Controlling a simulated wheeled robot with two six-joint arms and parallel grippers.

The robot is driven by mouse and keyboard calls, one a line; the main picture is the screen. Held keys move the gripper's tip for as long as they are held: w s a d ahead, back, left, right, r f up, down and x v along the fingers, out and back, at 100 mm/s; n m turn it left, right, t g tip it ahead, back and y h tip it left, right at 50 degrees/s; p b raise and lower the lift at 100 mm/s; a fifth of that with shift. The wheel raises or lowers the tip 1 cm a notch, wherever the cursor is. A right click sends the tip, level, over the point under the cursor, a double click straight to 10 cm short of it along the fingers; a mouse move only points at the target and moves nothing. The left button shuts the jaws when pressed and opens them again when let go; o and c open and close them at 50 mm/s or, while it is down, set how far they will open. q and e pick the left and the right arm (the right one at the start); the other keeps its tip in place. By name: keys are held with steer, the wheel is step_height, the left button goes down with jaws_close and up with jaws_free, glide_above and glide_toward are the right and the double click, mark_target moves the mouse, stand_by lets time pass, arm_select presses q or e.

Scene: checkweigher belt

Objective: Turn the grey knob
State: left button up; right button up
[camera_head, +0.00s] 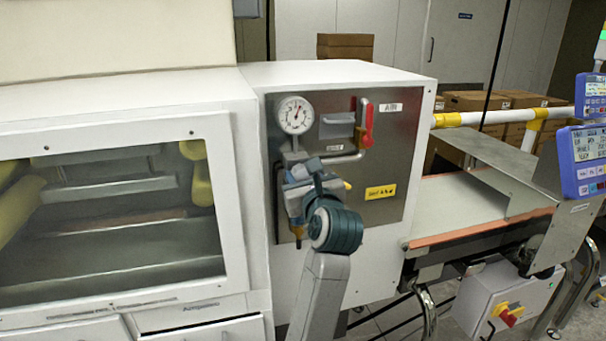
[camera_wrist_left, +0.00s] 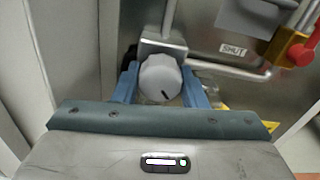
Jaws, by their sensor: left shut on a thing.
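The grey knob (camera_wrist_left: 160,78) is round with a dark pointer line, seen in the left wrist view. It sits below a grey metal block on the steel panel (camera_head: 390,160). My left gripper (camera_wrist_left: 160,88) has its blue fingers on either side of the knob and is shut on it. In the head view my left gripper (camera_head: 305,180) reaches the panel under the pressure gauge (camera_head: 295,115), and the gripper and wrist hide the knob there. The pointer line points down and slightly right in the wrist view. My right gripper is not in view.
A red-handled valve (camera_head: 367,128) is on the panel right of the gauge, beside a grey plate (camera_head: 337,125). A yellow label (camera_head: 380,192) is lower right. A windowed cabinet (camera_head: 110,210) stands left, and a conveyor belt (camera_head: 470,205) with blue displays (camera_head: 583,160) stands right.

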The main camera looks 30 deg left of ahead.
arm_select(q)
steer(key=shift+r+m+p, duration=0.2)
steer(key=shift+m+p, duration=0.95)
steer(key=shift+m, duration=0.05)
steer(key=m+p, duration=0.3)
steer(key=p, duration=0.1)
steer(key=shift+m, duration=0.4)
steer(key=shift+m+p, duration=0.5)
steer(key=shift+p, duration=0.1)
steer(key=shift+f+m+p, duration=0.2)
steer(key=shift+m+p, duration=0.2)
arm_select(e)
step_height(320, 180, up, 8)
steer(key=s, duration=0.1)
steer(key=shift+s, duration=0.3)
arm_select(q)
steer(key=o, duration=1)
steer(key=shift+a, duration=0.1)
